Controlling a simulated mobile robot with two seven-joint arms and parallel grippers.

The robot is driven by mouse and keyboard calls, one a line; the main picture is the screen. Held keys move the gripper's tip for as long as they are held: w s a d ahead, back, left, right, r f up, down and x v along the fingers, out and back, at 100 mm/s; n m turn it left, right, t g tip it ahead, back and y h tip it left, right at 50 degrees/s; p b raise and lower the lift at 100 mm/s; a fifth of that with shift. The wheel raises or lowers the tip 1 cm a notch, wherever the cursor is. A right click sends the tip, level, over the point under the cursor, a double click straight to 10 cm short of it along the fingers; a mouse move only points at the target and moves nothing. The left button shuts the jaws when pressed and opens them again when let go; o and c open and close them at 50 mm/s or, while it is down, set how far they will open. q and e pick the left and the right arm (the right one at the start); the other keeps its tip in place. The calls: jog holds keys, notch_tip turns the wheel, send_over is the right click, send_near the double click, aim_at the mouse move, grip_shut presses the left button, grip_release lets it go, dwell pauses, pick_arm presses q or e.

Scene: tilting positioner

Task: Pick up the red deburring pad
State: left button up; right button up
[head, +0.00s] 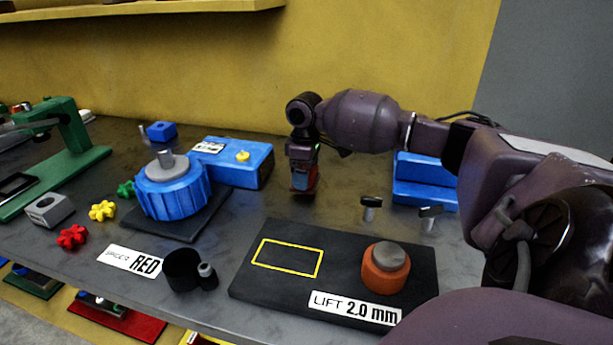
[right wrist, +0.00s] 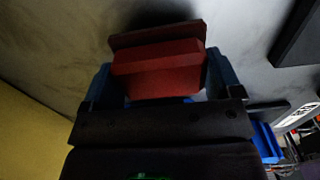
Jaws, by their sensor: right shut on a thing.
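My right gripper (head: 303,178) points down over the back middle of the grey table, its arm coming in from the right. It is shut on the red deburring pad (head: 309,188), of which only a small part shows in the head view. In the right wrist view the red pad (right wrist: 160,70) sits between the blue fingers of the right gripper (right wrist: 160,84), with a wider, darker red part at its far side. I cannot tell whether the pad touches the table. My left gripper is not in view.
A blue positioner (head: 173,192) and blue box (head: 240,165) stand to the left. A black plate (head: 335,263) with an orange knob (head: 385,272) lies in front. Blue blocks (head: 425,181) and two black-handled pins (head: 371,203) are to the right. A black cup (head: 181,268) stands near the front edge.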

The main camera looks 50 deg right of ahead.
notch_tip(320, 180, up, 18)
jog(key=p, duration=0.3)
